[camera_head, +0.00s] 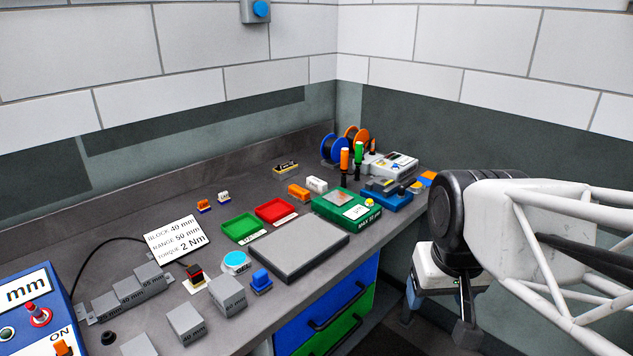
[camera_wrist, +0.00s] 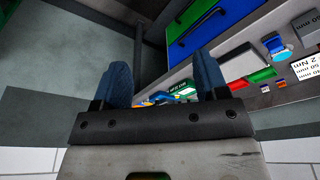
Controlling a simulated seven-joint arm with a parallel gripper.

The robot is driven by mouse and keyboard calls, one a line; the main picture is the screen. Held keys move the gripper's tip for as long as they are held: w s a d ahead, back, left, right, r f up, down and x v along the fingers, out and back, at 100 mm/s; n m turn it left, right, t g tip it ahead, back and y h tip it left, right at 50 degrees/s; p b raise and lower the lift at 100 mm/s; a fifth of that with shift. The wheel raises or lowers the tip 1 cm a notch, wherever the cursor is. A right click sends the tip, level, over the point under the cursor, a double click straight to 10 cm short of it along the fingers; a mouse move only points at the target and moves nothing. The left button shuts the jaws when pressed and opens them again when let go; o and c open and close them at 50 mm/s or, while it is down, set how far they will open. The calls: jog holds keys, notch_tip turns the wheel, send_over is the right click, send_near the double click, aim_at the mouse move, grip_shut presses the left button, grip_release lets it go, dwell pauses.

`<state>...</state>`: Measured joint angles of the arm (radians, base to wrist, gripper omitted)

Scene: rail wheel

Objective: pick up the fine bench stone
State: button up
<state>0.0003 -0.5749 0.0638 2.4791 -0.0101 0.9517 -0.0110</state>
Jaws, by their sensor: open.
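No label reading fine bench stone is legible, so I cannot tell which thing it is. Two small blocks lie side by side behind the green case in the head view: an orange block (camera_head: 298,192) and a white block (camera_head: 317,185). My gripper (camera_head: 440,308) hangs at the right, off the bench's front edge and apart from both blocks. In the wrist view, my gripper (camera_wrist: 163,78) has its two blue-grey fingers spread with nothing held between them. The bench items beyond them are partly hidden by the gripper body.
The grey bench (camera_head: 150,290) holds a green case (camera_head: 335,222), a flat grey plate (camera_head: 285,262), green (camera_head: 241,228) and red (camera_head: 274,211) trays, a blue device (camera_head: 386,198) and several grey blocks. Spools (camera_head: 333,150) stand at the back corner.

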jog(key=w+a+r+n, duration=0.1)
jog(key=w+r, duration=0.2)
jog(key=w, duration=0.6)
jog(key=w+a+r+n, duration=0.1)
jog(key=w+r, duration=0.2)
jog(key=w, duration=0.6)
jog(key=n+g, duration=0.3)
jog(key=n, duration=0.4)
send_over(317, 180)
jog(key=f, duration=1.8)
jog(key=shift+s+f, duration=0.1)
jog(key=shift+s, duration=0.25)
jog(key=shift+w+a+f, duration=0.1)
jog(key=shift+w+f, duration=0.1)
jog(key=shift+w, duration=0.05)
jog(key=shift+f, duration=1.35)
jog(key=shift+f, duration=2.6)
